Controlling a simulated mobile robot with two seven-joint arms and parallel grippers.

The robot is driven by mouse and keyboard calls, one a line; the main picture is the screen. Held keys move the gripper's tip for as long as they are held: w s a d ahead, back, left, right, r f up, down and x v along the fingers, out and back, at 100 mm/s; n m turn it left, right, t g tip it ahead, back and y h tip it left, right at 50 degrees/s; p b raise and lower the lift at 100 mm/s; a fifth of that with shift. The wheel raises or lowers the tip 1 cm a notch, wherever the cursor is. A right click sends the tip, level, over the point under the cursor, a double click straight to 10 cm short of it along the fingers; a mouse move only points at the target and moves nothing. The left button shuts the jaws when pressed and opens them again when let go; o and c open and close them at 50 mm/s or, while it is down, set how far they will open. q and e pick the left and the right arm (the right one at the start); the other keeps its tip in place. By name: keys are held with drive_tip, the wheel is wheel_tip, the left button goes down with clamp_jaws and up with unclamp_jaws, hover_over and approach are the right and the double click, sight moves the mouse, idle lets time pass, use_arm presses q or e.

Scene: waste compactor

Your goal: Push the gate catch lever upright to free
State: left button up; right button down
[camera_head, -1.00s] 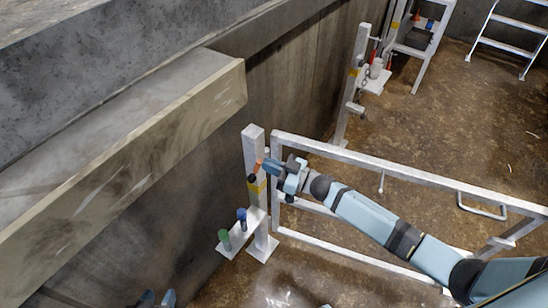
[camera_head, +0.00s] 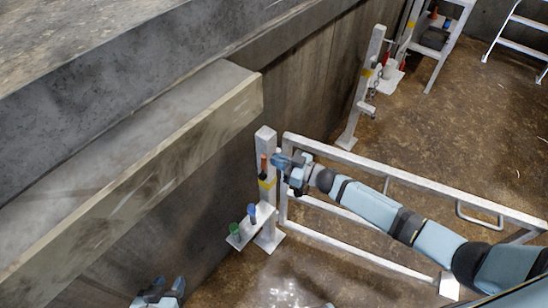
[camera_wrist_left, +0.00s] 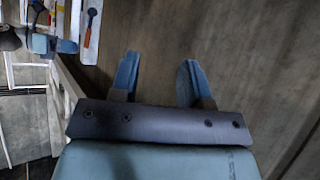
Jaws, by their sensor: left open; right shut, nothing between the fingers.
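The gate catch lever (camera_head: 264,167), with an orange-red part and a black end, is on the white gate post (camera_head: 266,143) above a yellow band. It looks close to upright in the head view. It also shows at the top left of the left wrist view (camera_wrist_left: 88,36). My right gripper (camera_head: 277,160) is shut and empty just right of the lever; I cannot tell whether its tips touch it. My left gripper (camera_head: 161,295) is open and empty at the bottom of the head view, well away from the post. Its two fingers show in the left wrist view (camera_wrist_left: 157,80).
The white gate (camera_head: 350,158) runs right from the post, below and behind my right arm. A small shelf (camera_head: 247,228) on the post carries a green peg (camera_head: 235,230) and a blue peg (camera_head: 252,211). A concrete wall lies left. A second post (camera_head: 362,85) stands at the back.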

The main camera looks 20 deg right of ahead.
drive_tip(key=p+v, duration=0.1)
drive_tip(key=v, duration=0.4)
drive_tip(key=m+t+h+b, duration=0.5)
drive_tip(key=m+b, duration=0.2)
drive_tip(key=m, duration=1.6)
approach(265, 163)
use_arm(q)
drive_tip(key=f, duration=0.2)
drive_tip(key=f+b, duration=0.1)
drive_tip(key=shift+w+d, duration=0.2)
drive_tip(key=shift+d, duration=0.05)
use_arm(e)
drive_tip(key=x, duration=0.7)
drive_tip(key=shift+w+a+f, duration=0.1)
drive_tip(key=shift+w, duration=0.15)
